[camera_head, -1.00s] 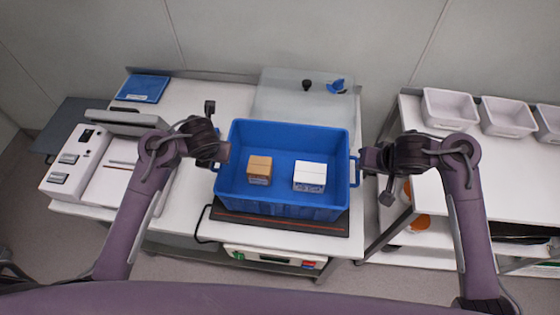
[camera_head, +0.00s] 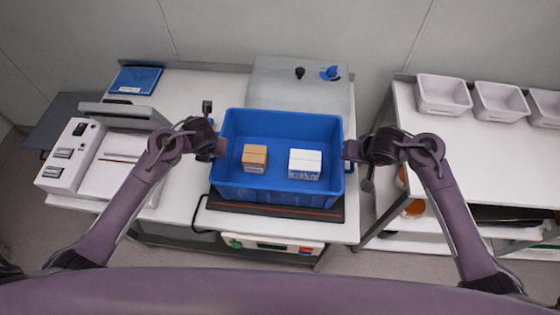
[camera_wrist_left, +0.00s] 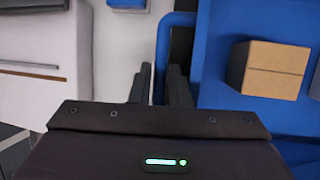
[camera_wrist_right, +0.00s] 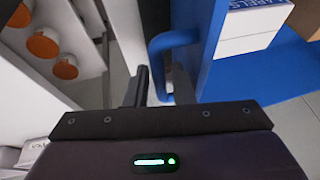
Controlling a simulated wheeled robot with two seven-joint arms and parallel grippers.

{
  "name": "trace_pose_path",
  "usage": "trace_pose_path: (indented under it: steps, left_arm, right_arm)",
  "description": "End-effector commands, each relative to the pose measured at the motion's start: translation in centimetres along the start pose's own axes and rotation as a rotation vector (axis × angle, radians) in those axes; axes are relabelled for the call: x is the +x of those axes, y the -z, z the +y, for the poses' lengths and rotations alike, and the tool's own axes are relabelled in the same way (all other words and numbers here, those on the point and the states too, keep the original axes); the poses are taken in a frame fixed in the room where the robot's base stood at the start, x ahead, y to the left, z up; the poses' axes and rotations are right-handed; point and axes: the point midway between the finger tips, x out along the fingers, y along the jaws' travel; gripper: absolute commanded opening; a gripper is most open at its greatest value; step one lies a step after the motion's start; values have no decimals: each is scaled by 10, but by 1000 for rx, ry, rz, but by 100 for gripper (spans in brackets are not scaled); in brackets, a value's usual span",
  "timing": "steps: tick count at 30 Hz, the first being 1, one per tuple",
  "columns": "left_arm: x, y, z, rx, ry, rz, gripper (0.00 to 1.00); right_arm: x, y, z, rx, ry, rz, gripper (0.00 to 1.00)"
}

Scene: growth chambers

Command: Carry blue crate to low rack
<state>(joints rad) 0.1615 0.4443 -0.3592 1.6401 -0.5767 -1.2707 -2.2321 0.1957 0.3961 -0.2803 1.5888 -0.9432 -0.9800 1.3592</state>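The blue crate (camera_head: 270,192) stands level on a dark scale platform on the table. It holds a brown box (camera_head: 254,158) and a white box (camera_head: 305,164). My left gripper (camera_head: 221,146) is at the crate's left handle. In the left wrist view its fingers (camera_wrist_left: 159,85) stand on either side of the blue handle bar (camera_wrist_left: 163,50), close to it. My right gripper (camera_head: 351,150) is at the right handle. In the right wrist view its fingers (camera_wrist_right: 160,85) are apart around the handle (camera_wrist_right: 170,42), with a small gap on one side.
A scale (camera_head: 335,208) with a display lies under the crate. A grey-white device (camera_head: 65,155) stands at left and a blue pad (camera_head: 136,80) behind it. A grey plate with knobs (camera_head: 285,80) lies behind the crate. At right, a white rack (camera_head: 465,150) carries white bins (camera_head: 443,94), with a floor gap between.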

Motion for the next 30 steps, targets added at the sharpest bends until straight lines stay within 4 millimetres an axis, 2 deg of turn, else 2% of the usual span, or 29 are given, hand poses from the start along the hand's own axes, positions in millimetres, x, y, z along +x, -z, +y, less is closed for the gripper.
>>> trace_pose_path:
  steps: [4,12,16,18,30]
  left_arm:
    - [7,0,1,-1,-2,-1,16]
    - [8,0,0,0,-1,-1,16]
    - [8,0,0,0,-1,-1,1]
    - [8,0,0,0,-1,-1,0]
    - [7,-1,1,-1,-1,-3,0]
  right_arm:
    - [8,0,1,-1,-1,0,22]
    - [8,0,1,0,-1,1,22]
    - [8,0,1,0,-1,1,6]
    - [8,0,1,0,-1,1,0]
    - [7,1,0,0,-1,3,0]
